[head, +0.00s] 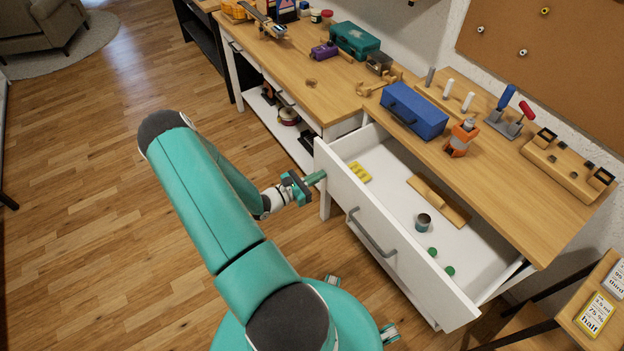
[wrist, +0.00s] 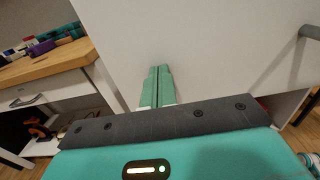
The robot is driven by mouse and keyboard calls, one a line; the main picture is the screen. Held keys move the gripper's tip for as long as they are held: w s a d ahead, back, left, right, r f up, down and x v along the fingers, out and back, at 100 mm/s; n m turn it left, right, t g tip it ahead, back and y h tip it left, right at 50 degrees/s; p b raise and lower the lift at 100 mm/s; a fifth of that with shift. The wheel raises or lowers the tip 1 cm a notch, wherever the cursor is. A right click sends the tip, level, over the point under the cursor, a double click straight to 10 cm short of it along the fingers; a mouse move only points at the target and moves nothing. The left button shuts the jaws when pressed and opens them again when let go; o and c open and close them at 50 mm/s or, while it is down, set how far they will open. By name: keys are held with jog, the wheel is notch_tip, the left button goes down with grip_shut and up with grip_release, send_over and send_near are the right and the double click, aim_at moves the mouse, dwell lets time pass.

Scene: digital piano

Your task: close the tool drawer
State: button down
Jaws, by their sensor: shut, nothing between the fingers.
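The white tool drawer (head: 392,237) stands pulled out from under the wooden workbench, its inside showing in the head view. It has a grey bar handle (head: 370,233) on its front. Inside lie a yellow item, a wooden piece, a small can (head: 423,222) and two green round items. My gripper (head: 318,178) is shut and empty at the left end of the drawer front. In the wrist view the shut fingers (wrist: 158,72) point at the white front panel (wrist: 190,45), with the handle (wrist: 312,32) at the right edge. I cannot tell whether the fingertips touch the panel.
The workbench top (head: 465,165) holds a blue toolbox (head: 414,110), an orange tool (head: 461,138) and a wooden rack (head: 566,165). A second bench section with a white lower shelf stands to the left. Open wooden floor (head: 110,160) lies left of the drawer. A small table with cards is at the lower right.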

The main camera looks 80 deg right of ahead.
send_over(364, 162)
jog(key=shift+s+a, duration=0.1)
jog(key=shift+a, duration=0.05)
jog(key=shift+s+r, duration=0.1)
jog(key=shift+s, duration=0.05)
jog(key=shift+s+d, duration=0.1)
jog(key=shift+d, duration=0.15)
jog(key=shift+w+a, duration=0.2)
jog(key=shift+w, duration=0.15)
jog(key=v, duration=1.4)
